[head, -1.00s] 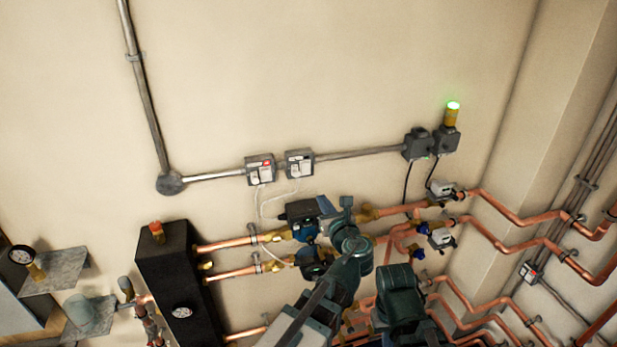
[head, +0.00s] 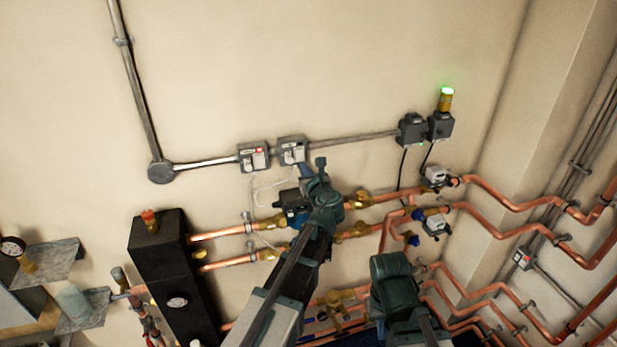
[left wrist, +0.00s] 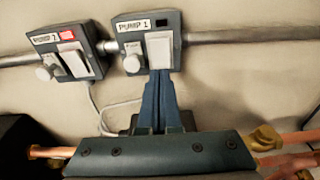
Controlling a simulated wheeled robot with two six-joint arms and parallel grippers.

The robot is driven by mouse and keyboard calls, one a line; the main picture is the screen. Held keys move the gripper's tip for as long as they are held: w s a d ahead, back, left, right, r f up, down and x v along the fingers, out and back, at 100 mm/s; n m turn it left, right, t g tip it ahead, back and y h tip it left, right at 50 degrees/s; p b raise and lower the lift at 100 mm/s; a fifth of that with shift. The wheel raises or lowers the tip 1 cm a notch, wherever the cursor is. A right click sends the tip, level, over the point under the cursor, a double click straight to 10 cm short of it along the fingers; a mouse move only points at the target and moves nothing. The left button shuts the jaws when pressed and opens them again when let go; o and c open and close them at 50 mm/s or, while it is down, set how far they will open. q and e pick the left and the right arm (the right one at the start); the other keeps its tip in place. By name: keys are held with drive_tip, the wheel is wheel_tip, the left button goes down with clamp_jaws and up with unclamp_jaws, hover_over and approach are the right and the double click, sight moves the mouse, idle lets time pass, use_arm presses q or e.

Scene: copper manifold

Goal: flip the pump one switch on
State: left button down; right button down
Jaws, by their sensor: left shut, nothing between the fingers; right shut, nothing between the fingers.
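The pump 1 switch box (head: 292,150) is the right one of two grey boxes on the wall. In the left wrist view it carries a "PUMP 1" label, a round white knob (left wrist: 132,64) and a white rocker (left wrist: 158,49). Its small indicator window (left wrist: 162,22) is dark. My left gripper (head: 304,172) is shut and empty, just below this box. In the left wrist view its fingertips (left wrist: 160,76) reach the rocker's lower end; I cannot tell whether they touch it. My right arm is at lower centre right, but its fingers are not visible.
The similar pump 2 box (left wrist: 70,52) stands close on the left, with a lit red indicator (left wrist: 67,35). Conduit (head: 350,137) joins the boxes. Copper pipes (head: 395,196) and a pump (head: 290,205) lie below. The wall above is clear.

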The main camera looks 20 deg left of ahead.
use_arm(q)
drive_tip(key=shift+x, duration=0.75)
use_arm(e)
drive_tip(key=shift+f, duration=0.1)
